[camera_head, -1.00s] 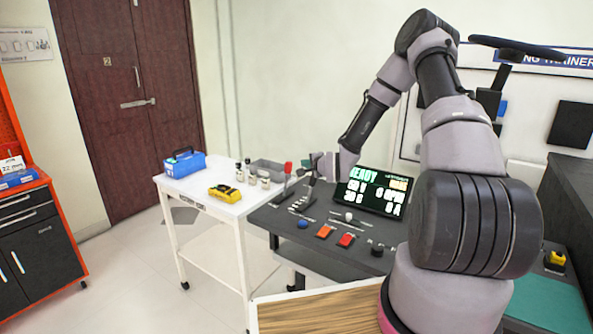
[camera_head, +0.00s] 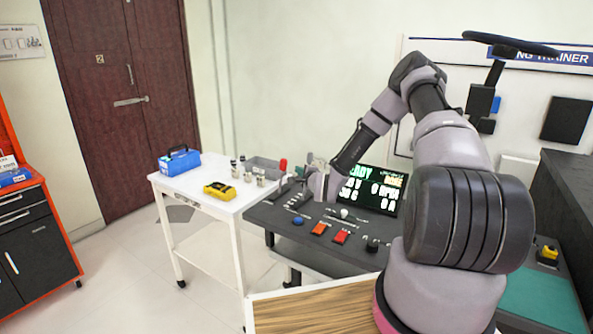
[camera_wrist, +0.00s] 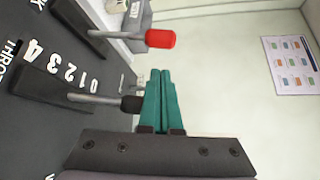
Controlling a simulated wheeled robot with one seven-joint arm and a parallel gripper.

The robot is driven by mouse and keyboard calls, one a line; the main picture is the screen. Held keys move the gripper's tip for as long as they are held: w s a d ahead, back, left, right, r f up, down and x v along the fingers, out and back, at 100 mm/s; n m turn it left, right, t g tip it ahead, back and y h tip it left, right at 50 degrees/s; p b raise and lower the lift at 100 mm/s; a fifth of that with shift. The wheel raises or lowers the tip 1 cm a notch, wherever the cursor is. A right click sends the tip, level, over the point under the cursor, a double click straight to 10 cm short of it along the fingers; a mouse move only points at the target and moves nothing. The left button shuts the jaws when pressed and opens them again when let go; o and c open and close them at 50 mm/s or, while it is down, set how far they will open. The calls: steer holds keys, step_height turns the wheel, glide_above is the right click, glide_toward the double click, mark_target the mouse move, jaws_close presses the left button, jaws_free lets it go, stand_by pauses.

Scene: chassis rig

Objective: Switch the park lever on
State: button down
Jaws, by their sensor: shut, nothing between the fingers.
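The park lever (camera_wrist: 160,38) has a red knob on a grey shaft rising from a dark base, with a label ending in "K" beside it. It also shows at the console's far left corner in the head view (camera_head: 283,164). My gripper (camera_wrist: 161,72) has teal fingers, shut and empty. In the wrist view its fingertips point towards the red knob, with a small gap in the picture. The throttle lever (camera_wrist: 131,104), with a black knob and digits beside it, appears right beside my fingers; whether they touch is unclear. My fingers are hard to make out in the head view.
The console (camera_head: 262,215) carries a blue button (camera_head: 298,220), an orange switch (camera_head: 319,228), a red switch (camera_head: 341,236) and a lit display (camera_head: 386,188). A white cart (camera_head: 205,212) to its left holds a yellow device (camera_head: 220,190) and a blue box (camera_head: 179,161).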

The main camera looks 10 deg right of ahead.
mark_target(283, 164)
steer(key=x, duration=0.8)
steer(key=shift+w, duration=0.25)
steer(key=shift+s+a+r+n+t, duration=0.2)
steer(key=shift+s+a+n+t, duration=0.1)
steer(key=shift+s, duration=0.05)
steer(key=shift+s+a+r+n+t, duration=0.2)
steer(key=shift+s+a+n+t, duration=0.7)
steer(key=shift+s+a+n, duration=0.25)
steer(key=shift+s+a+f+n+t+y, duration=0.1)
steer(key=shift+s+a+n+t+y, duration=0.2)
steer(key=shift+s+a+n+t, duration=0.8)
steer(key=shift+s+a+n, duration=0.1)
steer(key=shift+n, duration=0.15)
